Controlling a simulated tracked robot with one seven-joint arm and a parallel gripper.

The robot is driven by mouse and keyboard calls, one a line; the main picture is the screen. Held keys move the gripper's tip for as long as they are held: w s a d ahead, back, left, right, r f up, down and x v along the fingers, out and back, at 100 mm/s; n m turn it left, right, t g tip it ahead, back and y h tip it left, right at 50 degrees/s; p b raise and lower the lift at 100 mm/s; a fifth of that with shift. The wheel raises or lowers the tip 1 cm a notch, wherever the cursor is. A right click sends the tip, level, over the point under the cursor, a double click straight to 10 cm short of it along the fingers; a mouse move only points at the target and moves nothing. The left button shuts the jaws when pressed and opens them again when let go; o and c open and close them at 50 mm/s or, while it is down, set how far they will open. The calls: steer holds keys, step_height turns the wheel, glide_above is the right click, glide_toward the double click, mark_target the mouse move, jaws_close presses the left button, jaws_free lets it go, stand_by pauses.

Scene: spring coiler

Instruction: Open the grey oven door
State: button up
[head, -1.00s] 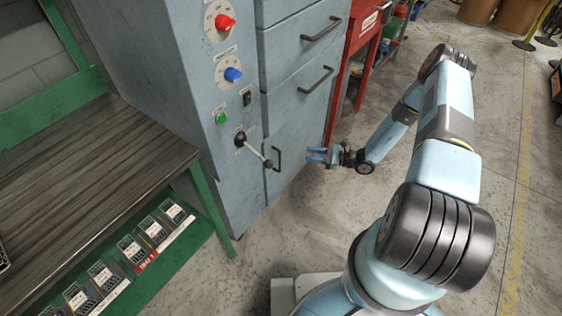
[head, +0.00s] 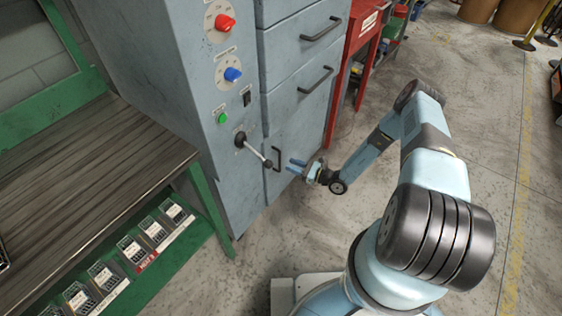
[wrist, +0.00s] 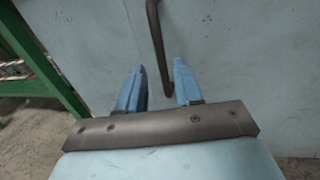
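The grey cabinet front has several doors or drawers, each with a dark bar handle. The lowest grey door (head: 296,138) is closed, and its upright handle (head: 277,159) is near its left edge. My gripper (head: 293,166) is just to the right of this handle, with its blue fingers pointing at the door. In the wrist view the handle (wrist: 158,50) hangs ahead, its lower end showing in the gap between the two fingers of my gripper (wrist: 156,82). The fingers are apart. I cannot tell whether the handle is fully between them.
A lever with a black knob (head: 266,163) sticks out of the control panel just left of the handle. A green-framed workbench (head: 212,205) stands at left. A red cabinet (head: 355,40) stands to the right. The floor (head: 265,250) before the door is clear.

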mark_target(280, 170)
steer(key=x, duration=0.6)
steer(key=shift+w+a, duration=0.2)
steer(key=shift+a, duration=0.2)
jaws_close()
